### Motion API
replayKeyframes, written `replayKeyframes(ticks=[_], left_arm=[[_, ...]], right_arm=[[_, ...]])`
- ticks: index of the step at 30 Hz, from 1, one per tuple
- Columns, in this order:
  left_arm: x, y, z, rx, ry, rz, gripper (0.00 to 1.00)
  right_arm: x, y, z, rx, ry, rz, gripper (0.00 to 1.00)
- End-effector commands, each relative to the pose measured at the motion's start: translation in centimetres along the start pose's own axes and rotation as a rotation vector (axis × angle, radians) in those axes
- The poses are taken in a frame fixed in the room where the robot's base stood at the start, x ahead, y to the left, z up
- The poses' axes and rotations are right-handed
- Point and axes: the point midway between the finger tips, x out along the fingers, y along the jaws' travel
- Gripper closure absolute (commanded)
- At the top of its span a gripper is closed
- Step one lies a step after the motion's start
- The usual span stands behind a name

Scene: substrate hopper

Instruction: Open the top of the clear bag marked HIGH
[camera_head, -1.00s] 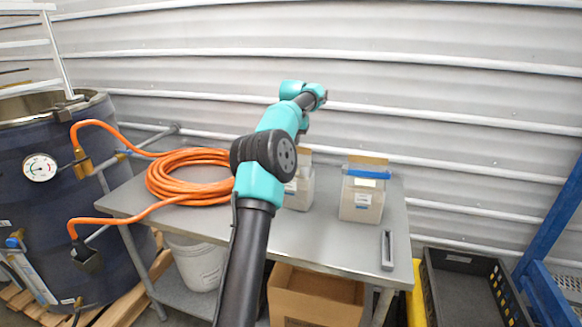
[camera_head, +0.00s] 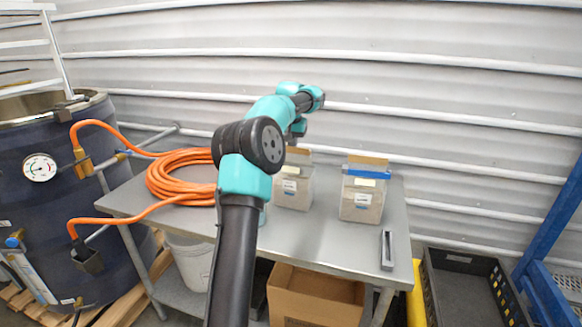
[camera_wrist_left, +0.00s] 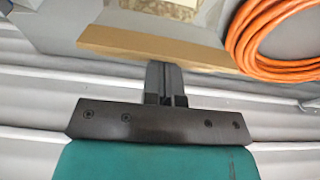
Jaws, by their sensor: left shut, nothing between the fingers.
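Two clear bags of pale material with white labels stand on a grey table (camera_head: 315,240). The left bag (camera_head: 292,188) has a brown board at its top and no blue strip. The right bag (camera_head: 361,200) has a blue strip (camera_head: 367,174) across its top and a brown board behind. The label print is too small to read, so I cannot tell which is marked HIGH. My left gripper (camera_wrist_left: 165,82) is shut and empty, beside a brown board edge (camera_wrist_left: 150,42). In the head view its end is over the left bag, fingers hard to see. My right gripper is not visible.
A coiled orange hose (camera_head: 180,178) lies on the table's left part. A small grey tool (camera_head: 387,250) lies near the right edge. A dark drum (camera_head: 60,200) stands left. A cardboard box (camera_head: 315,297) is below; a black crate (camera_head: 465,290) is right.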

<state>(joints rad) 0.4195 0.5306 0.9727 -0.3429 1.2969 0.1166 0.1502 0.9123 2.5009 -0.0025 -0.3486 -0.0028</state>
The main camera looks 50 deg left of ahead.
Motion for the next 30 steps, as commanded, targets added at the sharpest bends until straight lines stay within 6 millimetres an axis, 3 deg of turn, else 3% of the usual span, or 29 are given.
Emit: replayKeyframes(ticks=[30], left_arm=[[-0.8,-0.1,3.9,0.000,0.000,0.000,1.00]], right_arm=[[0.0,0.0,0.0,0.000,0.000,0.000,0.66]])
